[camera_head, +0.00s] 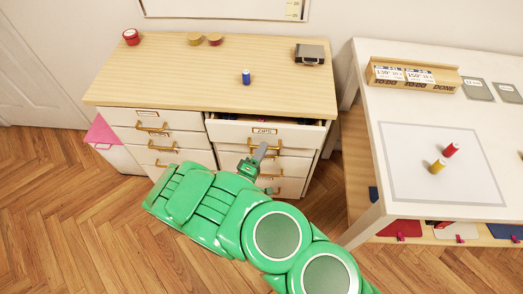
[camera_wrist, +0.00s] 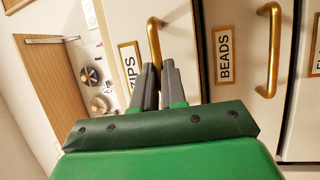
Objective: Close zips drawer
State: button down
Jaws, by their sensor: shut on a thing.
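The zips drawer (camera_head: 232,130) is the top right drawer of the wooden-topped cabinet and stands partly open in the head view. Its white front bears a label (camera_head: 264,131), which shows partly covered in the wrist view (camera_wrist: 130,67). Its brass handle (camera_wrist: 154,38) runs down between my fingers in the wrist view. My gripper (camera_wrist: 157,72) is shut on this handle; in the head view it is in front of the drawer (camera_head: 261,150). The fingers hide part of the handle and label.
Below is the beads drawer, its label (camera_wrist: 224,55) and handle (camera_wrist: 271,50) close by. Round items (camera_wrist: 91,76) show beside the zips drawer front in the wrist view. A white table (camera_head: 370,85) is at right.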

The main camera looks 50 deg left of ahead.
aim_at(263, 140)
jog(key=shift+w+a+f, duration=0.1)
jog(key=shift+w+a, duration=1.55)
jog(key=shift+a, duration=0.1)
jog(key=c, duration=1.2)
grip_release()
jog(key=shift+s, duration=0.1)
jog(key=v, duration=0.7)
jog(key=shift+s+d, duration=0.2)
